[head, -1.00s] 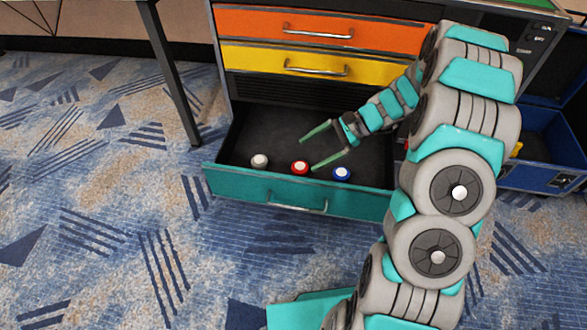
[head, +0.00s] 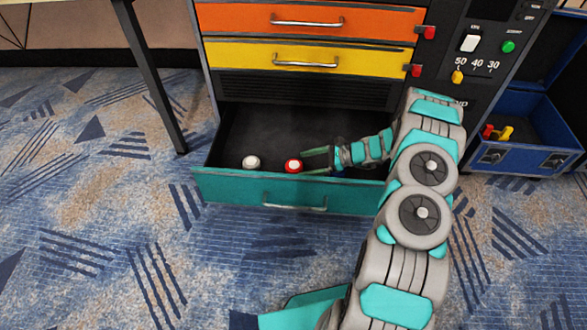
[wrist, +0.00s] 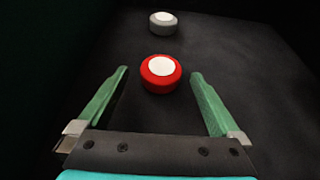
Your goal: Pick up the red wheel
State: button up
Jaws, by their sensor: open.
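The red wheel (head: 293,166) has a white hub and sits in the open teal drawer (head: 240,190), near its front. In the wrist view the red wheel (wrist: 161,74) is centred just past my fingertips, roughly between their lines. My gripper (head: 304,161) is open, low inside the drawer to the right of the red wheel, its fingers pointing left at it. The green fingers also show in the wrist view (wrist: 160,73). I cannot tell whether a finger touches the wheel. The blue wheel is hidden in both current views.
A white wheel (head: 251,162) lies left of the red one, and farther off in the wrist view (wrist: 163,22). The drawer walls enclose my gripper. Orange (head: 240,17) and yellow (head: 240,53) drawers above are shut. A blue case (head: 525,158) stands at the right.

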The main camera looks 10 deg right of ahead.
aim_at(295, 165)
jog(key=x, duration=0.5)
jog(key=shift+w, duration=0.1)
jog(key=shift+c, duration=0.2)
jog(key=c, duration=1.4)
